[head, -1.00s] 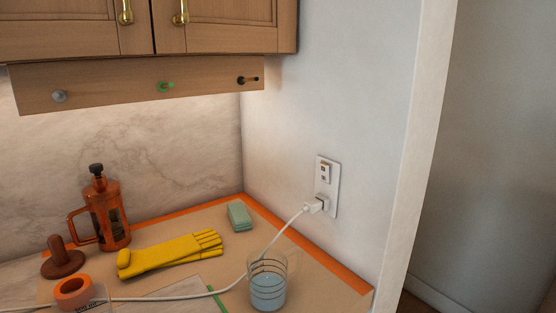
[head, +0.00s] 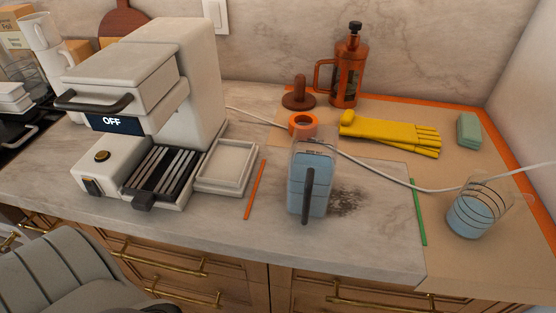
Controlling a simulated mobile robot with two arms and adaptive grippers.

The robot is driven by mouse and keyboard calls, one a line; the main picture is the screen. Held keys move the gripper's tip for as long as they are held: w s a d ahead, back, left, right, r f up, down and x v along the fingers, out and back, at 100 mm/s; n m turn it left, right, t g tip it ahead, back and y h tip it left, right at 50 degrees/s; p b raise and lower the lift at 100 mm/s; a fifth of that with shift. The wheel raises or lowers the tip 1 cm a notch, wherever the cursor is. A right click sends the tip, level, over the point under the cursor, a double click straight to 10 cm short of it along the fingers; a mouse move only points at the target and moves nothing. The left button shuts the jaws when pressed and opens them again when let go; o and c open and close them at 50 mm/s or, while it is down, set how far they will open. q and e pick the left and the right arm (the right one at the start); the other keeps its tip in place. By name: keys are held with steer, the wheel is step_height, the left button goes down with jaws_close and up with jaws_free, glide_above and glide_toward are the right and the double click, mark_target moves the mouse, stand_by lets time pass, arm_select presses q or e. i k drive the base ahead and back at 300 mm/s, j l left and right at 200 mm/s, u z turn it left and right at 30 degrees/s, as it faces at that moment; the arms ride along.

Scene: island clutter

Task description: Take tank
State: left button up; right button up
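A clear tank (head: 311,182) with blue water and a dark upright handle on its front stands near the front of the marble counter, in the middle of the head view. An orange ring, like a tape roll (head: 302,124), shows just behind its top. A dark speckled patch (head: 346,199) lies on the counter at its right. A white machine (head: 190,75) with an "OFF" display stands to the left of the tank. Neither of my grippers is in view.
An orange strip (head: 255,189) and a green strip (head: 418,211) lie on either side of the tank. A white cord (head: 390,177) runs behind it. Yellow gloves (head: 385,132), a press pot (head: 347,75) and a measuring cup (head: 474,212) stand or lie right. A ribbed grey seat (head: 60,265) is front left.

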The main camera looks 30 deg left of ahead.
mark_target(312, 159)
steer(key=u, duration=0.75)
